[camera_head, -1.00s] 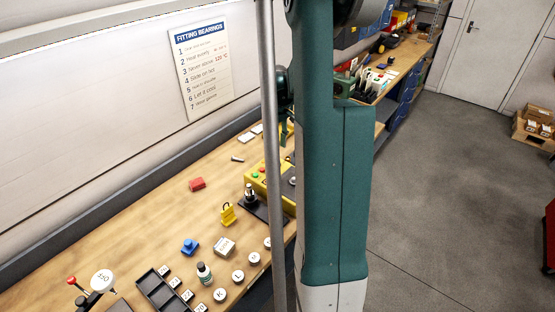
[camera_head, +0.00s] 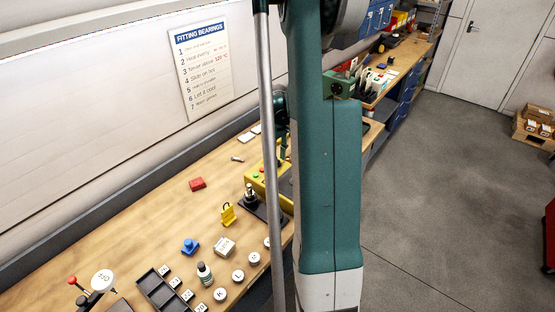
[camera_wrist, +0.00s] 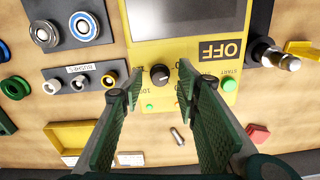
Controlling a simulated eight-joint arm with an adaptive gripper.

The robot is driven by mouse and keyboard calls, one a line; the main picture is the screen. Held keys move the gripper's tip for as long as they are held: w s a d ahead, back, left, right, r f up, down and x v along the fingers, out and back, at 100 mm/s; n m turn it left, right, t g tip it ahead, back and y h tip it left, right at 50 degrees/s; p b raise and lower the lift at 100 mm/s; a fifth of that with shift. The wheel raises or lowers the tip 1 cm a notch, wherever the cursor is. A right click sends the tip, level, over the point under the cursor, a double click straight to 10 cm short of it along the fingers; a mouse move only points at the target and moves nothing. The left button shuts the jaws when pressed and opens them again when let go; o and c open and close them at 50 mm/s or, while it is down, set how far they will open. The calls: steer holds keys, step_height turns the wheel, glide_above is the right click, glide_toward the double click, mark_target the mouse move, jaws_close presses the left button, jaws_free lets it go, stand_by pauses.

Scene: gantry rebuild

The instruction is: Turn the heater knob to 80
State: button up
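The heater is a yellow box (camera_head: 257,185), partly hidden by my arm in the head view. Part of a scale shows beside the knob, with a "100" legible; the rest is too small or covered by my fingers. My gripper (camera_wrist: 160,81) is open, its green fingertips on either side of the knob with gaps between. I cannot tell how deep the fingertips are relative to the knob.
A green START button (camera_wrist: 229,84) and an OFF plate (camera_wrist: 220,51) are right of the knob. A bushes rack (camera_wrist: 83,80) lies left. A black stand with a metal post (camera_wrist: 272,55) and a red block (camera_wrist: 258,134) are at right.

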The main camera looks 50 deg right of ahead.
steer(key=shift+f, duration=0.35)
steer(key=c, duration=0.9)
